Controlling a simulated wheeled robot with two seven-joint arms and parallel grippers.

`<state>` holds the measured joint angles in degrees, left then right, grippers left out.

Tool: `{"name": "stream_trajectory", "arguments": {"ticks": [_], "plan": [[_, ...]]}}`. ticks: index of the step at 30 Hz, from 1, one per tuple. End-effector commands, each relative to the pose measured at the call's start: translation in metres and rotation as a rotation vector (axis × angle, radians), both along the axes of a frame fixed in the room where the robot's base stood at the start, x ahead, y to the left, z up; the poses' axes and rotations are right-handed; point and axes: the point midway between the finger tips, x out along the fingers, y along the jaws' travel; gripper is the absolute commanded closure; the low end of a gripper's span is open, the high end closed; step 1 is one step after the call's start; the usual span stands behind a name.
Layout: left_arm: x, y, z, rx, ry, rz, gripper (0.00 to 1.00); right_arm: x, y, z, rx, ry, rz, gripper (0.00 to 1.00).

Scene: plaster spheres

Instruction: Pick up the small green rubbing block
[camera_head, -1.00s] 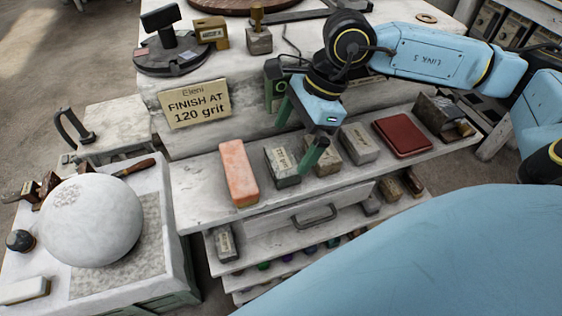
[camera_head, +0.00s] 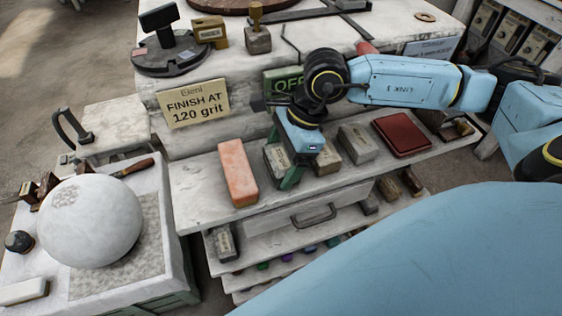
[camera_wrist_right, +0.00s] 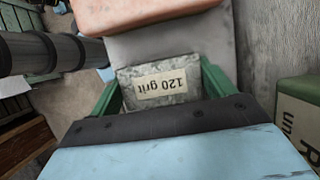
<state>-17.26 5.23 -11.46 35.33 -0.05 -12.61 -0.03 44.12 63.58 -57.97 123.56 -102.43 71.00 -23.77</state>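The small rubbing block is mottled grey-green with a pale "120 grit" label. It sits on the stone shelf (camera_head: 200,200), partly hidden by my right gripper (camera_head: 283,160) in the head view. In the right wrist view the block (camera_wrist_right: 160,82) lies between the green fingers of my right gripper (camera_wrist_right: 160,88), its label upside down. One finger is on each side of it, with narrow gaps showing, so the gripper looks open around it. My left gripper is not in view.
An orange block (camera_head: 238,172) stands close on the left. Grey blocks (camera_head: 358,143) and a red case (camera_head: 403,135) are on the right. A green sign (camera_head: 284,82) and the "FINISH AT 120 grit" sign (camera_head: 195,103) stand behind. A plaster sphere (camera_head: 91,221) is at the left.

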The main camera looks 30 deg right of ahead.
Motion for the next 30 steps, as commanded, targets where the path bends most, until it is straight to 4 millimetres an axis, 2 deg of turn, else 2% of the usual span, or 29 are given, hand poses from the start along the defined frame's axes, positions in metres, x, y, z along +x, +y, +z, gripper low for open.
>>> {"name": "stream_trajectory", "arguments": {"ticks": [1, 7, 16, 30], "plan": [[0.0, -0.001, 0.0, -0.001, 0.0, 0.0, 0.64, 0.0, 0.0, 0.0, 0.0, 0.0, 0.0, 0.28], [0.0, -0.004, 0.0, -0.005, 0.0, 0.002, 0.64, 0.0, 0.0, 0.0, 0.0, 0.0, 0.0, 0.53], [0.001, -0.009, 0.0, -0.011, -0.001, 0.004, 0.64, 0.001, 0.0, 0.007, 0.002, -0.004, 0.0, 0.53], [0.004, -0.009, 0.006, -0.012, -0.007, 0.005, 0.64, 0.001, 0.0, 0.09, 0.002, -0.006, 0.0, 0.53]]}}
